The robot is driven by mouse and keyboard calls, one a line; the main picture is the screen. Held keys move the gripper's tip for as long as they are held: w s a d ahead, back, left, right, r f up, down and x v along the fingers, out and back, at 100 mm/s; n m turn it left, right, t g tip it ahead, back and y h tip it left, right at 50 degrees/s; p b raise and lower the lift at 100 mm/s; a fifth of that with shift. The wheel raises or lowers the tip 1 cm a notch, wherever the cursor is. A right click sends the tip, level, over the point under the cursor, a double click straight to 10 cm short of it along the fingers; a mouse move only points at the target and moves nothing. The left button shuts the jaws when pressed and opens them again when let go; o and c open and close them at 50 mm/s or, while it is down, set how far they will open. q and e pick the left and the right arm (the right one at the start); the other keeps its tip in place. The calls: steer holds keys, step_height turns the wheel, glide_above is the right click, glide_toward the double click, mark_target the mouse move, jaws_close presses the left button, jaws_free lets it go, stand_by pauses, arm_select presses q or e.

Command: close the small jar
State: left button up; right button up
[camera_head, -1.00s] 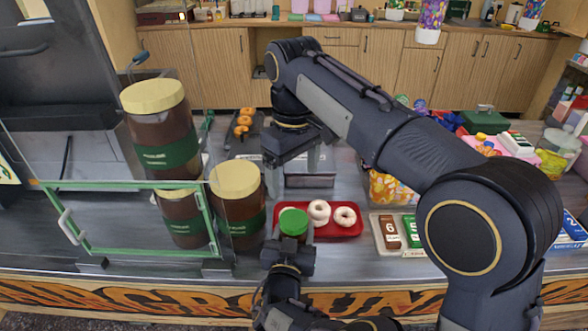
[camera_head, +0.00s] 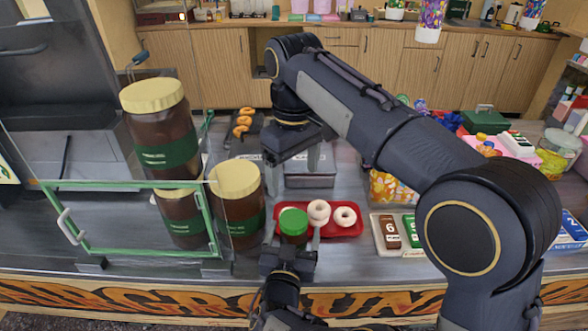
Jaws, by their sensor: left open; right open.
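The small jar (camera_head: 294,239) is dark, with a green lid (camera_head: 293,221) on top. It stands at the front-left edge of the red tray. I cannot tell how tightly the lid sits. My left gripper (camera_head: 292,234) is open, with its fingers on the left and right sides of the jar; its palm hides the jar's lower front. My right gripper (camera_head: 291,167) is open and empty, pointing down above the counter, behind and above the jar.
The red tray (camera_head: 343,231) holds white doughnuts. Large brown jars with cream lids (camera_head: 238,178) stand close on the left, near a green-framed glass panel (camera_head: 150,253). A grey box (camera_head: 311,178) is behind. A number-card tray (camera_head: 388,254) lies right.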

arm_select(q)
steer(key=shift+s+a+b, duration=0.15)
steer(key=shift+s+a, duration=0.05)
steer(key=shift+s, duration=0.85)
steer(key=shift+s+a+b, duration=0.15)
steer(key=shift+s, duration=0.9)
steer(key=shift+s+a+b, duration=0.15)
steer(key=shift+s+a, duration=0.05)
steer(key=shift+s, duration=0.85)
